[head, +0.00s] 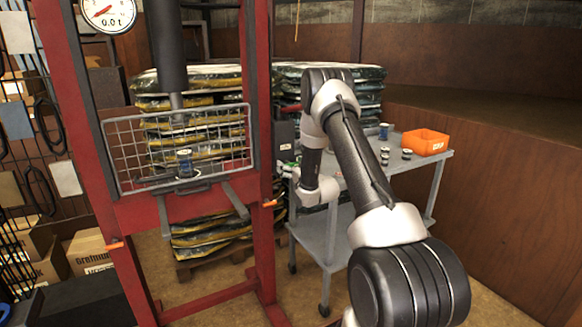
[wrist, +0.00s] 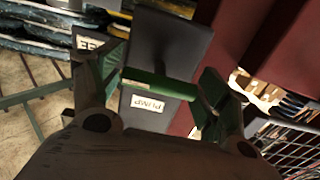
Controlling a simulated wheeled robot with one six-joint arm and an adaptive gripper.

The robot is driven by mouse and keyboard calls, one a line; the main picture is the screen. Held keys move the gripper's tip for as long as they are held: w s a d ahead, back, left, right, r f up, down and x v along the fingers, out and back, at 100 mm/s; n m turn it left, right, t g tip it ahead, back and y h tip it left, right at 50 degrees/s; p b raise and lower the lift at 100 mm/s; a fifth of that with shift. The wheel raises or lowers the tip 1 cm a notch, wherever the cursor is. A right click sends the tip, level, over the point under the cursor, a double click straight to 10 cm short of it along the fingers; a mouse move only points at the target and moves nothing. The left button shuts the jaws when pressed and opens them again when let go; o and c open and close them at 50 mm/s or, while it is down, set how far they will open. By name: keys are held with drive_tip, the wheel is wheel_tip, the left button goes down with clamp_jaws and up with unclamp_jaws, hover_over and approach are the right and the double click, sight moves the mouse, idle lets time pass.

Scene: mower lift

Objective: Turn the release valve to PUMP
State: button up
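The release valve's green bar handle (wrist: 158,84) lies across a dark grey block (wrist: 172,45) in the wrist view, slightly slanted. A PUMP label (wrist: 148,103), upside down in the picture, is on the block just beside the bar. Another label (wrist: 92,45), partly covered, shows only "EE" at the left. My gripper (wrist: 160,88) has its fingers apart, one near each end of the bar. I cannot tell whether they touch it. In the head view the grey pump unit (head: 285,132) stands by the red press, and my arm hides much of the gripper.
The red press frame (head: 262,100) with a mesh guard (head: 125,160) stands at the left; a blue tin (head: 184,160) is behind the mesh. Stacked bags (head: 190,242) are behind.

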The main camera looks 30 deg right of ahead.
drive_tip(key=shift+n, duration=0.4)
drive_tip(key=n, duration=0.3)
drive_tip(key=shift+n, duration=0.3)
drive_tip(key=n, duration=0.4)
drive_tip(key=shift+n, duration=0.3)
drive_tip(key=n, duration=0.8)
drive_tip(key=shift+n, duration=0.6)
drive_tip(key=o, duration=1.1)
drive_tip(key=shift+c, duration=0.2)
